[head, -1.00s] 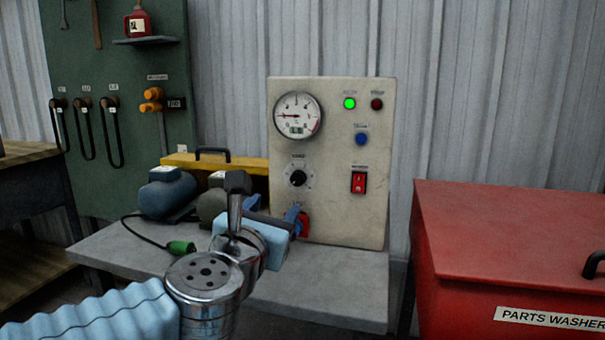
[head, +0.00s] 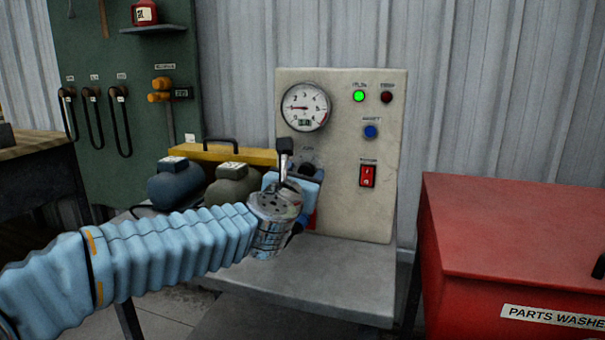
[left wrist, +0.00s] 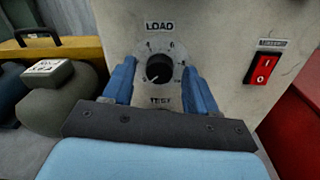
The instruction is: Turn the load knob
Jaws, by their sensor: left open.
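The load knob (left wrist: 158,73) is a round black knob with a white pointer line, set in a numbered dial under the word LOAD on the beige panel (left wrist: 215,30). In the left wrist view its pointer aims to the lower left. My left gripper (left wrist: 160,67) is open, with one blue finger on each side of the knob. A gap shows between each finger and the knob, and contact is not visible. My right gripper is out of view.
The panel also carries a gauge (head: 305,106), a lit green lamp (head: 359,96), a blue button (head: 370,131) and a red switch (head: 367,176). Two motors (head: 232,183) stand left of the gripper. A red parts washer (head: 510,225) is at the right.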

